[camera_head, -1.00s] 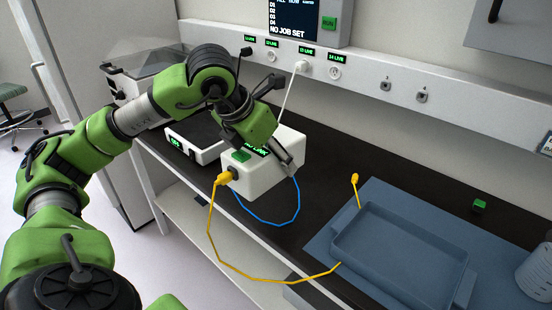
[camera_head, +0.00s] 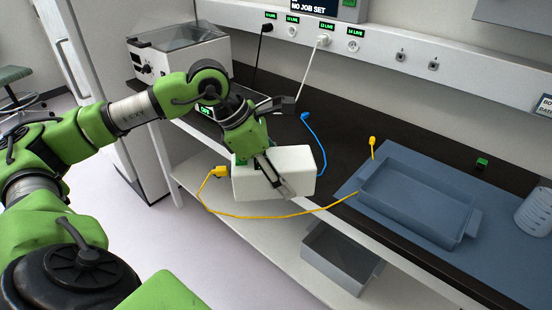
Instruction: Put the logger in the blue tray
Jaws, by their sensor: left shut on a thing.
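The white box, which I take to be the logger (camera_head: 296,168), is held in my left gripper (camera_head: 272,176), above the bench's front edge and left of the blue tray. One finger lies across its near face. The blue tray (camera_head: 465,232) is empty on a blue-grey mat at the right. A yellow plug (camera_head: 219,172) sits at the box's left end; its cable runs right to the tray. I cannot tell whether this plug is seated. A blue plug (camera_head: 305,116) lies behind the box, its cable curving down behind the box's right end. My right gripper is out of view.
A second yellow plug (camera_head: 372,141) stands at the tray's back-left corner. A grey bin (camera_head: 338,262) sits on the lower shelf. A white plug (camera_head: 323,41) is in the wall strip.

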